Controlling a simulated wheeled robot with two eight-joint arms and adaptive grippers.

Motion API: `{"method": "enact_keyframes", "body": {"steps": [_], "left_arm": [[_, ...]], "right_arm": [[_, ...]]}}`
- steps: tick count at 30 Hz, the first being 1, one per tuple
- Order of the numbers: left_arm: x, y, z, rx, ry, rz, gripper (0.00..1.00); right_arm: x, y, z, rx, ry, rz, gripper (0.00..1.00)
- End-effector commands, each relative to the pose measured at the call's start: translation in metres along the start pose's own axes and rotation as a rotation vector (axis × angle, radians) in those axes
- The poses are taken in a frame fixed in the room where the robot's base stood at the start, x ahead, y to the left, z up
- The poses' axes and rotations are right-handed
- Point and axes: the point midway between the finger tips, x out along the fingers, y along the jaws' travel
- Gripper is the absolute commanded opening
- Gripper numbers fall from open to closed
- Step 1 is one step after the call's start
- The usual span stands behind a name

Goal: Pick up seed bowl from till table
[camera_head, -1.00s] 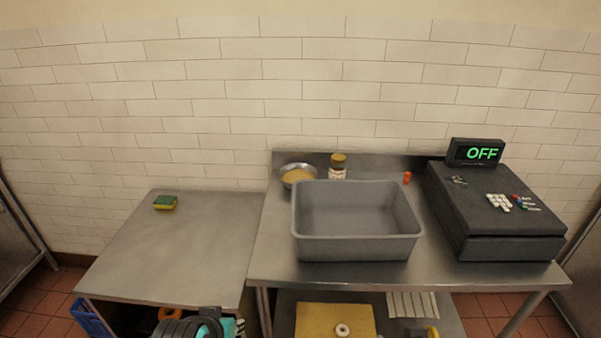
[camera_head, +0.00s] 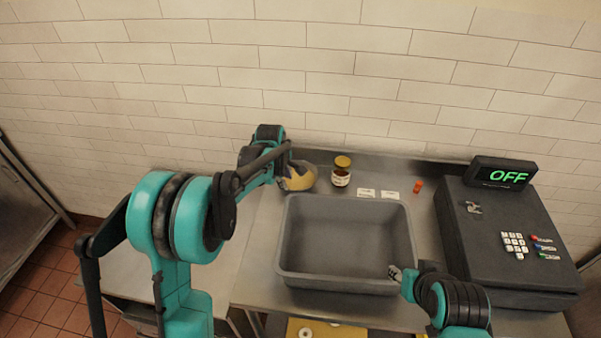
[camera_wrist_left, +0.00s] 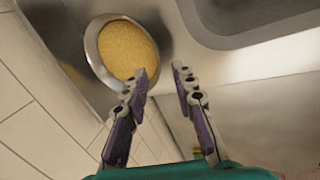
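The seed bowl (camera_head: 302,179), a metal bowl filled with tan seeds, stands at the back left of the till table (camera_head: 265,235). The left gripper (camera_head: 284,170) is at the bowl's left side and its arm hides part of the bowl. In the left wrist view the bowl (camera_wrist_left: 128,52) lies beyond the fingers. The left gripper (camera_wrist_left: 160,72) is open there, with nothing between its fingers; one fingertip overlaps the bowl's near rim in the picture, and contact cannot be told. The right gripper (camera_head: 397,273) is over the grey bin's front right corner; its finger opening is unclear.
A large empty grey bin (camera_head: 345,240) fills the middle of the table. A jar (camera_head: 341,173) stands right of the bowl. Two white labels, a small orange item (camera_head: 418,186) and the black till (camera_head: 505,240) lie farther right. A tiled wall is behind.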

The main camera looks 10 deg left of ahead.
Motion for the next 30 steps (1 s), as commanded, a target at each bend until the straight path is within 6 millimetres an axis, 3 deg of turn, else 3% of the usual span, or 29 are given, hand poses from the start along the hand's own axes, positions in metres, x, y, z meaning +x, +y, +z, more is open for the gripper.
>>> {"method": "enact_keyframes", "body": {"steps": [16, 26, 29, 30], "left_arm": [[0.072, 0.006, -0.001, -0.01, -0.001, -0.001, 0.27], [0.08, 0.006, -0.001, -0.009, -0.001, -0.001, 0.27], [0.079, 0.006, -0.001, -0.009, -0.001, -0.001, 0.03], [0.079, 0.006, -0.001, -0.009, -0.001, -0.001, 0.0]], "right_arm": [[0.017, 0.0, 0.012, 0.0, 0.0, 0.0, 0.4], [0.017, 0.0, 0.012, 0.0, 0.0, 0.0, 0.4], [0.017, 0.0, 0.012, 0.0, 0.0, 0.0, 0.4], [0.017, 0.0, 0.012, 0.0, 0.0, 0.0, 0.4]]}}
